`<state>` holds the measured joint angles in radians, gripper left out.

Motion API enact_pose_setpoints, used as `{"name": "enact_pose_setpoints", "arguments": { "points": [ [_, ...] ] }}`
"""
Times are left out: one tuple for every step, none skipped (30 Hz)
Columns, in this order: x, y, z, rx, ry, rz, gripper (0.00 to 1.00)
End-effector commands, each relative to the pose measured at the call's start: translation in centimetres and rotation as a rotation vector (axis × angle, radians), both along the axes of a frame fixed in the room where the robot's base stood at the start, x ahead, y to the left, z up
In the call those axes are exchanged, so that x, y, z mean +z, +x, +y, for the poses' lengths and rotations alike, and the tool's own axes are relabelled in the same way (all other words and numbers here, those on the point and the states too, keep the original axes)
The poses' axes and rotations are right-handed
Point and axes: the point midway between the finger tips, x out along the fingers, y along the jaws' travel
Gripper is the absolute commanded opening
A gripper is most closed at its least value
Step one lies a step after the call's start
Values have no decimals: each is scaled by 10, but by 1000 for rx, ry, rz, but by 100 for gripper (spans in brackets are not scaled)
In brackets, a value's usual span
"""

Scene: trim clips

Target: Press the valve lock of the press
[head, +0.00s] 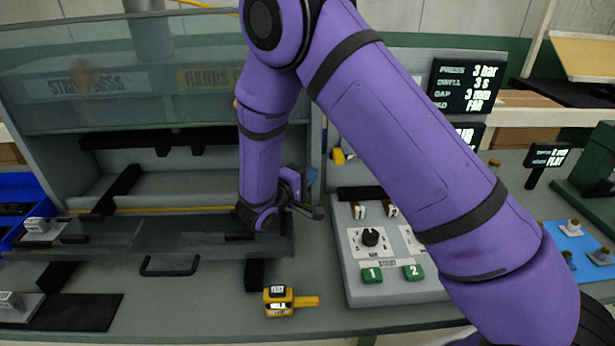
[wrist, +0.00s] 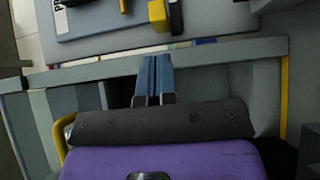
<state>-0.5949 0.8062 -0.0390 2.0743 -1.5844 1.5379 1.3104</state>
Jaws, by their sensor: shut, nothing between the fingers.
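My gripper (wrist: 153,62) is shut and empty, its two blue fingers side by side, pointing up the wrist view. Just beyond the fingertips, a small yellow block (wrist: 158,12) sits beside a black piece on a grey panel; it looks like the valve lock. A gap shows between fingertips and block, and I cannot tell their difference in height. In the head view a yellow part (head: 338,156) shows at the right side of the press (head: 60,190), just right of my arm. My gripper (head: 312,176) is mostly hidden there behind my wrist.
A control box (head: 385,285) with a black knob and green buttons stands right of the press. A yellow gauge (head: 290,301) lies at the front edge. Display screens (head: 466,86) stand behind. A clear shield (head: 130,90) covers the press's upper front. A blue mat (head: 575,250) lies at right.

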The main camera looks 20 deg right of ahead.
Motion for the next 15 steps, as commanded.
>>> {"name": "enact_pose_setpoints", "arguments": {
  "points": [
    [0, 5, -9, -4, 0, 0, 0],
    [0, 8, -13, -3, -1, -1, 0],
    [0, 12, -20, -5, -1, -1, 0],
    [0, 15, -24, -5, -1, -1, 0],
    [0, 18, -27, -3, -1, -1, 0],
    [0, 21, -33, -4, -1, -1, 0],
    [0, 23, -36, -4, 0, 0, 0],
    [0, 25, -39, -3, 0, 0, 0],
    [0, 28, -43, -2, 0, 0, 0],
    [0, 30, -45, -2, 0, 0, 0],
    [0, 31, -48, -2, 0, 0, 0],
    [0, 33, -51, -2, 0, 0, 0],
    [0, 34, -52, -2, 0, 0, 0],
    [0, 35, -54, -1, -1, -1, 0],
    [0, 36, -55, -1, -1, -1, 0]
  ]
}}
